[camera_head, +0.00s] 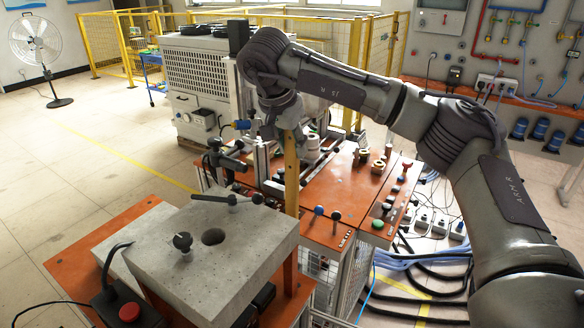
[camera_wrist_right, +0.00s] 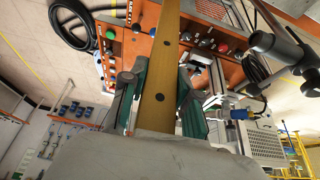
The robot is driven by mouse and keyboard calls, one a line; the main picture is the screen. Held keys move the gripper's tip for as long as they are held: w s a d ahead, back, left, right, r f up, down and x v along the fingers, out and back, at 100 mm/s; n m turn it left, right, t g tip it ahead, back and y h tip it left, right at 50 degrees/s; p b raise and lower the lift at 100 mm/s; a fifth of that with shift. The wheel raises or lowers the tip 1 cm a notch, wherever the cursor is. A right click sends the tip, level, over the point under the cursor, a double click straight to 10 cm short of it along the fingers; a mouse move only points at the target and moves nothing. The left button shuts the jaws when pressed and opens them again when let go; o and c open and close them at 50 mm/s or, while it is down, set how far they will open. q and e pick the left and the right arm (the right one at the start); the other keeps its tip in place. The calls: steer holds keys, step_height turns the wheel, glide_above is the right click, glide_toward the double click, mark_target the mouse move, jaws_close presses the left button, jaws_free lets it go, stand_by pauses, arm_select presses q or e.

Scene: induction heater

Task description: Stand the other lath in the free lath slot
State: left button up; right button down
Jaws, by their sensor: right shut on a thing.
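A long yellow-brown wooden lath (camera_head: 291,175) hangs upright below my right gripper (camera_head: 288,118) in the head view. My right gripper is shut on it near its upper part. The right wrist view shows the lath (camera_wrist_right: 158,95) with two dark holes, between the green-sided fingers of the right gripper (camera_wrist_right: 161,72). The lath's lower end comes to the far right corner of the grey stone block; I cannot tell whether it touches anything. No free lath slot can be made out, and no second lath is clearly seen. My left gripper is out of view.
The grey block (camera_head: 262,238) has a round hole and dark knobs on top. The orange bench (camera_head: 334,198) behind carries clamps, levers and a green button (camera_head: 378,224). A large grey machine (camera_head: 203,80) stands behind. Cables lie on the floor at right. Open floor is at left.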

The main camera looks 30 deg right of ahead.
step_height(320, 180, up, 8)
steer(key=p, duration=0.6)
steer(key=shift+r+p, duration=0.2)
steer(key=shift+p, duration=0.2)
steer(key=shift+f, duration=0.2)
